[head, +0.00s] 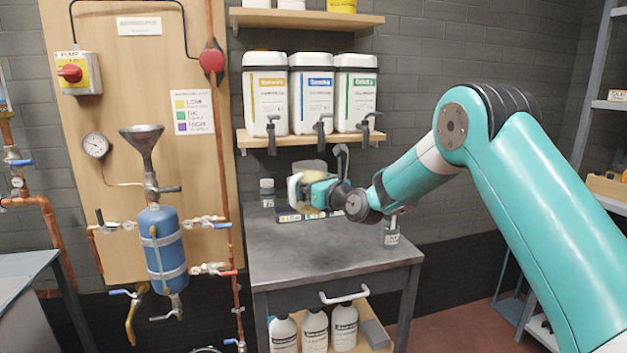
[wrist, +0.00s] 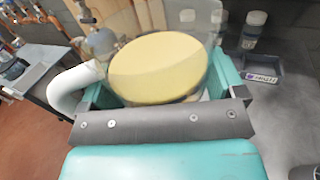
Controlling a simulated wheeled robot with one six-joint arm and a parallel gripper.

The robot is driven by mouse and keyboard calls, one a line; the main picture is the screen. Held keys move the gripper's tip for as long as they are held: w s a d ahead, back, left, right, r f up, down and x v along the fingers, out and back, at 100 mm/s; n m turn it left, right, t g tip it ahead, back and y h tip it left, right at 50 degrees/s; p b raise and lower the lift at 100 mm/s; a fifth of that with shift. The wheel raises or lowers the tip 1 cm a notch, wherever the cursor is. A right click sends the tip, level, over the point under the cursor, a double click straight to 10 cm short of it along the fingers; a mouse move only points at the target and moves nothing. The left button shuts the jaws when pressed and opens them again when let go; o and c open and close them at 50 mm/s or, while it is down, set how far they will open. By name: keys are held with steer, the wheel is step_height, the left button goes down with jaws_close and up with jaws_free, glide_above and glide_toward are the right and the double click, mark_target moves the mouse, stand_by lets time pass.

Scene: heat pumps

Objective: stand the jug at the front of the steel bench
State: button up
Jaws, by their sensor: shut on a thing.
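The jug (wrist: 158,68) holds yellow liquid and has a thick white handle on its left side in the wrist view. My gripper (wrist: 165,85) is shut around it, with teal jaws on both sides. In the head view my gripper (head: 318,192) holds the jug (head: 295,188) above the back part of the steel bench (head: 335,255). There the jug is small and partly hidden by the gripper. I cannot tell the exact gap between its base and the bench top. The front of the bench top is bare.
A dark tray with labels (head: 290,216) and a small jar (head: 266,190) are at the bench's back. A small bottle (head: 391,232) stands at its right edge. Above, a shelf (head: 310,139) carries white containers with taps. A blue vessel (head: 163,250) and copper pipes are left.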

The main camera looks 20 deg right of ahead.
step_height(320, 180, down, 14)
steer(key=shift+r+b, duration=0.25)
steer(key=shift+b, duration=0.05)
steer(key=shift+f, duration=0.15)
steer(key=o, duration=1)
